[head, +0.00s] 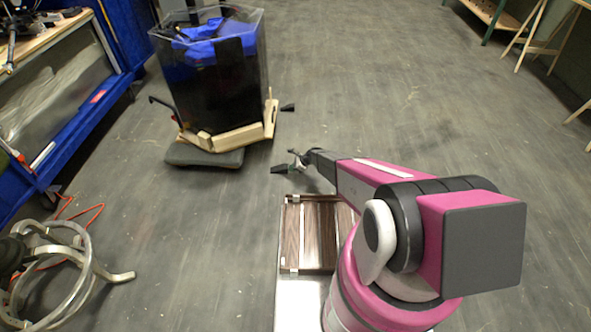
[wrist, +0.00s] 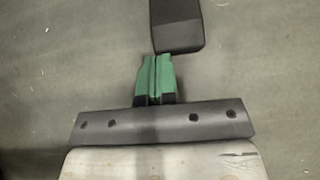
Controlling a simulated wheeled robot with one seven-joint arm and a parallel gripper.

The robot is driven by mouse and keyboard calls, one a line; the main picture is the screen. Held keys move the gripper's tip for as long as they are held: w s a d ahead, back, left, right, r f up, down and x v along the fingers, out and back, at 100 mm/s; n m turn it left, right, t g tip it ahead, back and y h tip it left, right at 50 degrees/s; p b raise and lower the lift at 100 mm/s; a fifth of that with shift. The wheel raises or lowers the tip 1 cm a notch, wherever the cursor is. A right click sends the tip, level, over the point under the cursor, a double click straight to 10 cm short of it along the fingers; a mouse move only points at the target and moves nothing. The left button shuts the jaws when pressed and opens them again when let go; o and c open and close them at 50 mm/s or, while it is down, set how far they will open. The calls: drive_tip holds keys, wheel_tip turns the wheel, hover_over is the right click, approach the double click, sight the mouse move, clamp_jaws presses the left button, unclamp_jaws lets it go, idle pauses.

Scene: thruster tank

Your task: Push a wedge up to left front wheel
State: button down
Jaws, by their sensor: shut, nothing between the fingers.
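A dark wedge (head: 280,169) lies on the floor in front of the cart, just left of my gripper (head: 298,163). In the wrist view the wedge (wrist: 177,25) is just beyond the shut green fingertips (wrist: 154,58); I cannot tell whether they touch it. Nothing is between the fingers. A second dark wedge (head: 288,107) lies on the floor right of the cart. The cart has a light wooden frame (head: 236,138) and carries a clear tank (head: 213,85) with dark and blue contents. I cannot make out the left front wheel.
A dark grey flat pad (head: 205,157) lies at the cart's near edge. A blue workbench (head: 75,135) stands at the left. The floor right of the cart is mostly clear.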

drive_tip(key=a, duration=2)
drive_tip(key=shift+w, duration=0.35)
drive_tip(key=d, duration=0.4)
drive_tip(key=shift+s+d, duration=0.1)
drive_tip(key=shift+d, duration=0.15)
drive_tip(key=v, duration=0.9)
drive_tip(key=shift+r, duration=0.4)
drive_tip(key=s+d+r+n+h, duration=0.3)
drive_tip(key=s+d+r+n, duration=0.3)
drive_tip(key=s+d+r, duration=0.4)
drive_tip(key=s+d+r+n+h, duration=0.3)
drive_tip(key=s+d+r+n, duration=0.3)
drive_tip(key=s+d+r, duration=0.5)
drive_tip(key=s+d+r+n+h, duration=0.3)
drive_tip(key=s+d+r+n, duration=0.3)
drive_tip(key=r, duration=1.7)
drive_tip(key=s+d, duration=0.5)
drive_tip(key=shift+d+r, duration=0.25)
drive_tip(key=shift+r, duration=0.15)
